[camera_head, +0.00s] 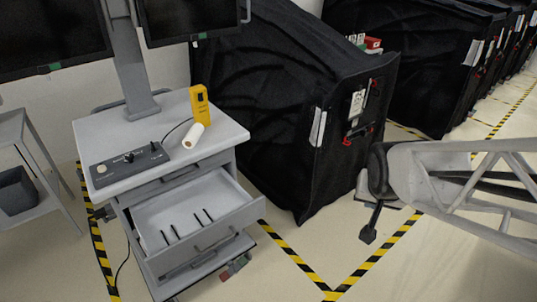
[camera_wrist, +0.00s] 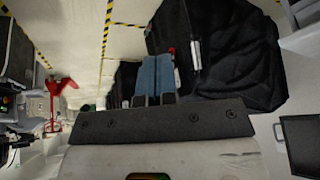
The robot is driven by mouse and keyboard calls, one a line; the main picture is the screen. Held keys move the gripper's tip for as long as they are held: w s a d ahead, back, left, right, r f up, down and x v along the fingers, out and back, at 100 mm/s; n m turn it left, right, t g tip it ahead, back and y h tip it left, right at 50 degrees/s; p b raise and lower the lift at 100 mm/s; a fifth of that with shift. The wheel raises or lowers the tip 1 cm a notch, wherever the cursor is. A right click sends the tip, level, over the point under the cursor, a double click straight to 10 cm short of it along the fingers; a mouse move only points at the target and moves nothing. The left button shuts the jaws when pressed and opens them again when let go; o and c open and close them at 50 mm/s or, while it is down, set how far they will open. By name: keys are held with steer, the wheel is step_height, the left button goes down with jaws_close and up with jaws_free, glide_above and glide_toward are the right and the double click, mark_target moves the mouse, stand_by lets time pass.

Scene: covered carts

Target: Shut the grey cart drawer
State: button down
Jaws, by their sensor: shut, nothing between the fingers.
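The grey cart (camera_head: 170,115) stands at the left of the head view. One of its drawers (camera_head: 253,214) is pulled out toward the lower right, with several thin dark sticks lying inside. A bar handle is on its front. Other drawer fronts below it look closed. My gripper (camera_head: 368,236) is right of the drawer, well apart from it, pointing down over the floor. In the wrist view my gripper (camera_wrist: 154,72) shows two blue-grey fingers together with nothing between them. I cannot make out the open drawer in the wrist view.
A yellow device (camera_head: 200,104), a white roll (camera_head: 193,136) and a grey control box (camera_head: 129,165) are on the cart top. A black-covered cart (camera_head: 285,100) stands behind, between drawer and arm. Striped floor tape (camera_head: 300,262) marks clear floor between drawer and gripper.

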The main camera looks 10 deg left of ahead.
mark_target(243, 221)
steer(key=w+a+f+m+t+y, duration=0.1)
steer(key=w+a+f+t+y, duration=0.15)
steer(key=w+a+f, duration=0.5)
steer(key=w+a+f+m+t+y, duration=0.25)
steer(key=w+a+f, duration=0.25)
steer(key=w+f, duration=0.5)
steer(key=s+a+f+m+t+y, duration=0.1)
steer(key=s+a+f+y, duration=0.3)
steer(key=f, duration=0.5)
steer(key=s+a+f+m+t+y, duration=0.1)
steer(key=s+a+f+m+y, duration=0.1)
steer(key=s+a+f+y, duration=0.2)
steer(key=s+a+f, duration=0.1)
steer(key=a+f, duration=0.2)
steer(key=f, duration=0.3)
steer(key=shift+s+f, duration=0.25)
steer(key=shift+s, duration=0.15)
steer(key=shift+w+a+m, duration=0.15)
steer(key=shift+a+m, duration=0.05)
steer(key=shift+m, duration=0.05)
steer(key=x, duration=1.3)
steer(key=shift+w+a, duration=0.15)
steer(key=shift+w, duration=0.15)
